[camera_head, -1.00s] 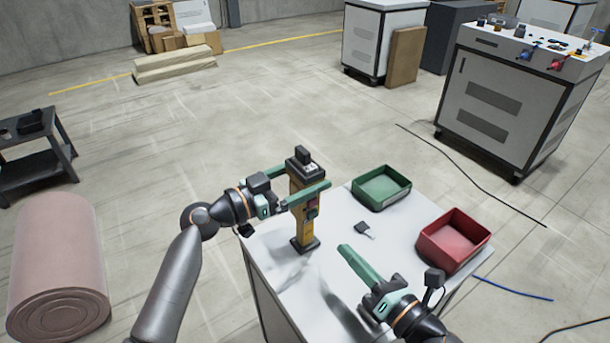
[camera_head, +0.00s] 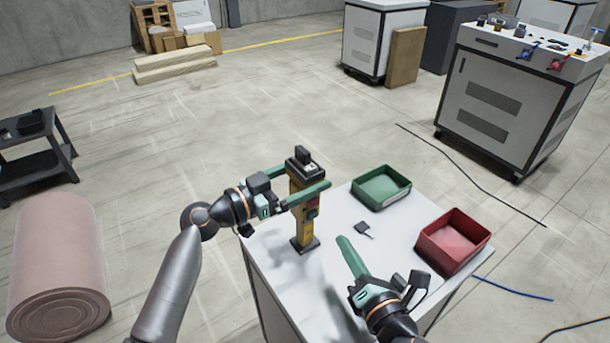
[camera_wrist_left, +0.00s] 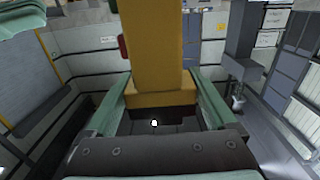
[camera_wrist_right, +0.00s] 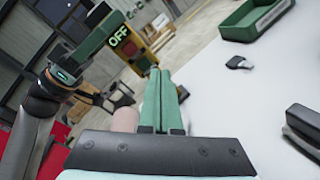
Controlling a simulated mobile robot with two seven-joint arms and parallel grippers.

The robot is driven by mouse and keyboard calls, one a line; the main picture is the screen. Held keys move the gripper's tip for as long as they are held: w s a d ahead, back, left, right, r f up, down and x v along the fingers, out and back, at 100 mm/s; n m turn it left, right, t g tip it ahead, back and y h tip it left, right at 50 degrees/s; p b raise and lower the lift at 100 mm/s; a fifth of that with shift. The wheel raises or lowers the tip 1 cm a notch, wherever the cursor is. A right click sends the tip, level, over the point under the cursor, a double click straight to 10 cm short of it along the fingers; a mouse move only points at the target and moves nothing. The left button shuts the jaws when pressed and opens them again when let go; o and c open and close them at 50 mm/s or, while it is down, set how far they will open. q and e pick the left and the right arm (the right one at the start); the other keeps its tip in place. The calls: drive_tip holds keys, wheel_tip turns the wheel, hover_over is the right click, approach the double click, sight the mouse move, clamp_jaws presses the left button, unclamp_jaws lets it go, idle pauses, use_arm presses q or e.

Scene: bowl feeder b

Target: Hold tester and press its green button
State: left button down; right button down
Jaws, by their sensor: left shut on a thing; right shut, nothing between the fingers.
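The tester (camera_head: 299,222) is a yellow upright column with a black top and black base, standing near the bench's left edge. My left gripper (camera_head: 308,190) is shut on its upper part, one finger on each side. The left wrist view shows the yellow body (camera_wrist_left: 160,45) between the fingers. The red button (camera_head: 313,202) and the green button (camera_head: 312,213) are on its right-facing side, partly behind a finger. In the right wrist view its display (camera_wrist_right: 120,36) reads OFF. My right gripper (camera_head: 343,240) is shut and empty, right of the tester's base and apart from it.
A green bin (camera_head: 381,200) and a red bin (camera_head: 433,257) sit on the right part of the white bench (camera_head: 338,215). A small dark clip-like piece (camera_head: 363,229) lies between the tester and the bins. A dark object (camera_wrist_right: 303,135) shows at the right wrist view's right edge.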

sight(312, 215)
drive_tip(key=w+a+m+g+h, duration=0.1)
drive_tip(key=w+a+m+h, duration=0.3)
drive_tip(key=m+h, duration=0.4)
drive_tip(key=shift+a+m+h, duration=0.3)
drive_tip(key=shift+a+m, duration=0.1)
drive_tip(key=shift+a, duration=0.1)
idle(0.4)
drive_tip(key=shift+w+r, duration=0.1)
idle(1.9)
drive_tip(key=shift+w+a, duration=0.2)
drive_tip(key=shift+w, duration=0.1)
